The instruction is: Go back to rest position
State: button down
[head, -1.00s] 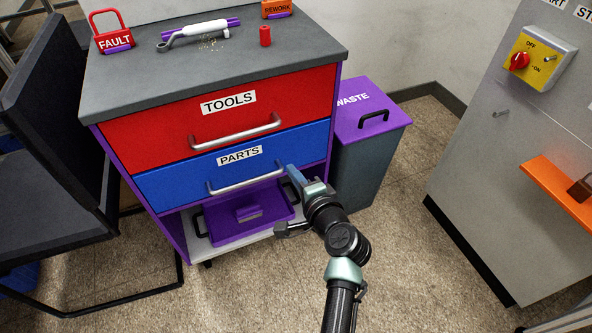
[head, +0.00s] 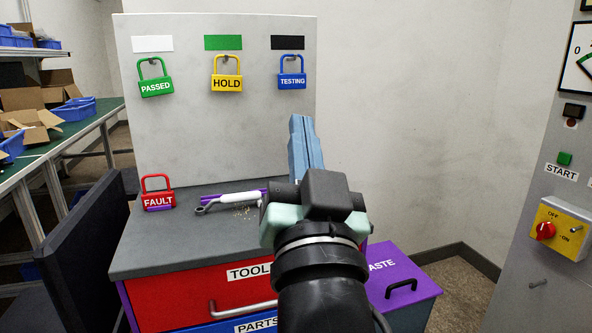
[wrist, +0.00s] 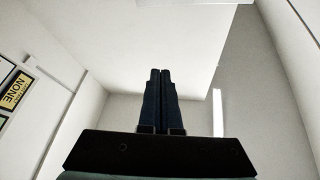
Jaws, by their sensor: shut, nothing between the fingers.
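My gripper (head: 301,122) is raised in front of the tool cabinet in the head view, its blue fingers pointing up and away. In the wrist view my gripper (wrist: 160,74) has its two dark fingers side by side with only a thin line between them. It is shut and holds nothing.
A board (head: 180,120) with green, yellow and blue tags stands behind the cabinet. A red FAULT tag (head: 158,194) and a wrench (head: 228,201) lie on top. A purple-lidded waste bin (head: 415,275) stands right of the cabinet; a grey panel (head: 530,255) with a red switch is at far right.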

jog(key=s+r+n+t+h+p, duration=0.2)
jog(key=s+r+t+p, duration=0.2)
jog(key=s+r, duration=0.9)
notch_tip(320, 180, up, 26)
jog(key=w+p, duration=0.1)
jog(key=p, duration=2.3)
jog(key=shift+a, duration=0.4)
jog(key=shift+w+f, duration=0.1)
